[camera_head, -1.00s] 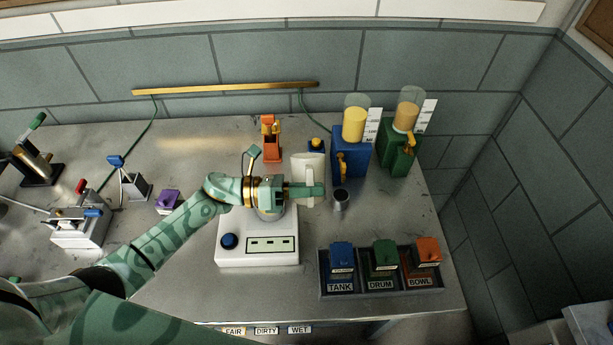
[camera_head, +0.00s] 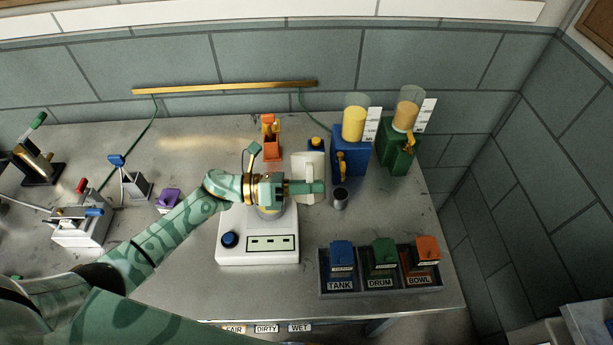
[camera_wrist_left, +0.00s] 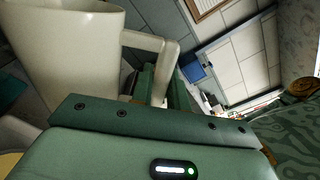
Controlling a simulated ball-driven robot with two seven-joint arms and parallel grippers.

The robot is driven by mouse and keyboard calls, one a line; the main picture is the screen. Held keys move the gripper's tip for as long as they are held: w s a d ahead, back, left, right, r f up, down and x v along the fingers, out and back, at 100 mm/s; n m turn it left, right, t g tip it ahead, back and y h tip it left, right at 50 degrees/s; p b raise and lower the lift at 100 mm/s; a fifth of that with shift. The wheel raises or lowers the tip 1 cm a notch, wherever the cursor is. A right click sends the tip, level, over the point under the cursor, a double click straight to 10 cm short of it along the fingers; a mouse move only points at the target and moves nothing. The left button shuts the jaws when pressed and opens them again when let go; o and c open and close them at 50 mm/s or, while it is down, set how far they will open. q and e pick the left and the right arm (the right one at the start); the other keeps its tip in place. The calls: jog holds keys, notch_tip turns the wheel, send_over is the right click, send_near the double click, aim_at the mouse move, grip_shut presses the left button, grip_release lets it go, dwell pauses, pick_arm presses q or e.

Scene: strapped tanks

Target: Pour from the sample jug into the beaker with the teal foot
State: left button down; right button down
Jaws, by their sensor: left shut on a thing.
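The cream sample jug (camera_head: 309,162) is near the middle of the bench in the head view. Its body and handle also fill the upper left of the left wrist view (camera_wrist_left: 62,55). My left gripper (camera_head: 306,188) is shut on the jug's handle, with the jug beyond the fingers. My left wrist is above the white scale (camera_head: 231,257) and hides part of its top. A round vessel (camera_head: 270,211) shows partly beneath the wrist. I cannot make out a teal foot on it, so I cannot tell whether it is the beaker. My right gripper is out of view.
A grey metal cup (camera_head: 340,199) stands close right of the gripper. Blue (camera_head: 350,158) and green (camera_head: 398,157) tank stands are behind it. A dark tray (camera_head: 381,290) of labelled blocks is at front right. An orange stand (camera_head: 270,145) is behind the wrist.

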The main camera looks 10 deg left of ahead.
aim_at(310, 168)
pick_arm(q)
jog(key=shift+w+r+n+p, duration=0.2)
jog(key=shift+r+n+p, duration=0.3)
jog(key=shift+r, duration=0.15)
jog(key=shift+r, duration=0.1)
dwell(0.4)
jog(key=shift+w+a+r+n+p, duration=0.15)
jog(key=shift+w+r+n+p, duration=0.15)
jog(key=shift+r+n+p, duration=0.2)
jog(key=shift+r, duration=0.1)
dwell(0.6)
jog(key=shift+w+a+r+n+p, duration=0.1)
jog(key=shift+w+r+n+p, duration=0.3)
jog(key=shift+r+n, duration=0.15)
jog(key=shift+r, duration=0.1)
dwell(0.6)
jog(key=shift+w+a+r+n+p, duration=0.1)
jog(key=shift+w+r+n+p, duration=0.2)
jog(key=shift+w+r+n, duration=0.15)
jog(key=shift+r, duration=0.1)
dwell(3.7)
